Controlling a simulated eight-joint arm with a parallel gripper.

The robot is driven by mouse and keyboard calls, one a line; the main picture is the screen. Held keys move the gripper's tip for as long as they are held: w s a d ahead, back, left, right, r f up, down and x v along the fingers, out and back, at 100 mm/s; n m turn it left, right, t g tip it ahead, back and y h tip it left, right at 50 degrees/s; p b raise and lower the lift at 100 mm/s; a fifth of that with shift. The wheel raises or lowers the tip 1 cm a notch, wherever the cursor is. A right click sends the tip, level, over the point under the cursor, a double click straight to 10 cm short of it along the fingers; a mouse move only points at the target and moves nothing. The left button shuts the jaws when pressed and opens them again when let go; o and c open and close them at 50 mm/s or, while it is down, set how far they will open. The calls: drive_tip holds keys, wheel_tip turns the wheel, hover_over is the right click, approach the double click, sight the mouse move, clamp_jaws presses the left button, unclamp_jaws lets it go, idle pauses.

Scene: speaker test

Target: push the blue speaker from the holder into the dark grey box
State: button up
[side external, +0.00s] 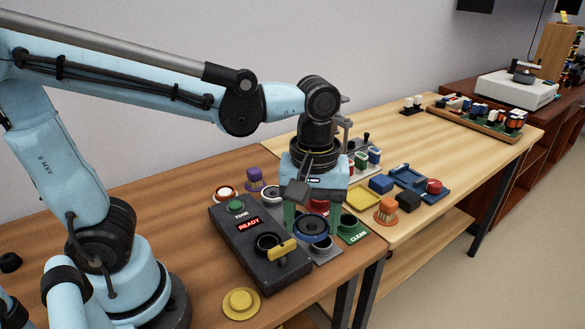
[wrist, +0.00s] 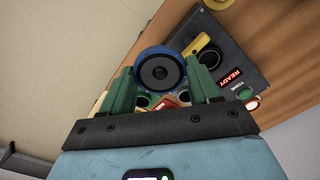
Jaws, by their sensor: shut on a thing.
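The blue speaker (side external: 312,229) has a blue rim and a dark round cone; it also shows in the wrist view (wrist: 160,72). My gripper (side external: 313,222) is shut on it, with one green finger on each side in the wrist view (wrist: 160,67). The dark grey box (side external: 228,236) stands left of the speaker, with a lit READY display, a green button, a round dark socket (side external: 267,243) and a yellow lever (side external: 284,250). A grey holder plate (side external: 326,251) shows below the speaker. I cannot tell whether the speaker touches it.
A green stand marked CLEAR (side external: 352,237) with a dark cup is close on the right. A red stand (side external: 318,206) is partly hidden behind my gripper. Brushes, blocks and a blue tray (side external: 418,183) lie farther back.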

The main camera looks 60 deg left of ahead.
drive_tip(key=s+a+n, duration=0.2)
drive_tip(key=s+a, duration=0.1)
drive_tip(key=a, duration=0.6)
hover_over(267, 231)
drive_tip(key=s+d, duration=0.1)
drive_tip(key=d, duration=0.1)
drive_tip(key=shift+s+d+f, duration=0.1)
drive_tip(key=shift+f, duration=1.45)
drive_tip(key=shift+s+d+f, duration=0.1)
drive_tip(key=shift+f, duration=1.4)
drive_tip(key=shift+f, duration=1.25)
drive_tip(key=o, duration=1.1)
drive_tip(key=shift+r, duration=0.1)
wheel_tip(267, 231, up, 7)
drive_tip(key=shift+r, duration=0.15)
